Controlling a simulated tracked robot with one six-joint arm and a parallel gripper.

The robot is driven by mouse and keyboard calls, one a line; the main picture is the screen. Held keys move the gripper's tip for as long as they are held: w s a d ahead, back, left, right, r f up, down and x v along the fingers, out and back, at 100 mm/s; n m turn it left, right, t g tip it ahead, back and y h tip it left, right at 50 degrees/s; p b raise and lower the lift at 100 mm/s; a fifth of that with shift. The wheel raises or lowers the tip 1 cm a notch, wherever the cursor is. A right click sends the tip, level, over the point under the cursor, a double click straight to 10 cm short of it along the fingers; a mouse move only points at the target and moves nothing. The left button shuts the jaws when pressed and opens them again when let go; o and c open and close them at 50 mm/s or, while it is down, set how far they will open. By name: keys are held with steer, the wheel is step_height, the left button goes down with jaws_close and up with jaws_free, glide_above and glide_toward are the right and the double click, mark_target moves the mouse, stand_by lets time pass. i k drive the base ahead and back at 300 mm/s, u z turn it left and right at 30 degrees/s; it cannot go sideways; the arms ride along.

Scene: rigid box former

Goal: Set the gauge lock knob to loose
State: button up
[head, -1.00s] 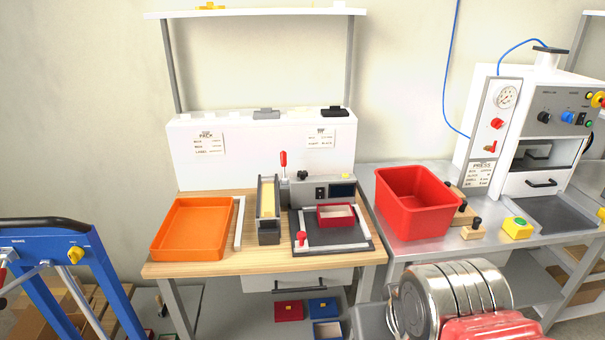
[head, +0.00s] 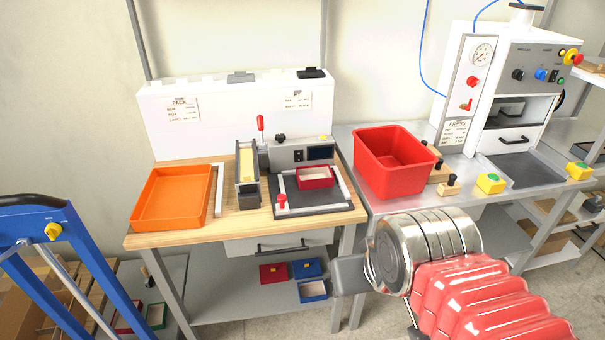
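On the wooden bench stands a box-forming station with a black plate (head: 325,209) framed by pale bars. A small red knob (head: 282,201) stands at the plate's front left corner. A black knob (head: 280,138) sits on top of the grey control housing (head: 290,155) behind the plate. I cannot tell which is the gauge lock knob, and no loose or locked marking is readable. My gripper (head: 350,276) is a dark grey shape at the lower right, in front of the bench and well apart from both knobs. Its fingers cannot be made out.
A small red box (head: 315,183) rests on the plate. A red-handled lever (head: 261,124) rises beside the housing. An orange tray (head: 172,198) lies left; a red bin (head: 390,163) stands right, near the press (head: 500,90). A blue cart frame (head: 75,265) stands at lower left.

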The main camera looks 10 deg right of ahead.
mark_target(280, 137)
steer(key=u, duration=0.35)
steer(key=i, duration=1.25)
steer(key=z, duration=0.35)
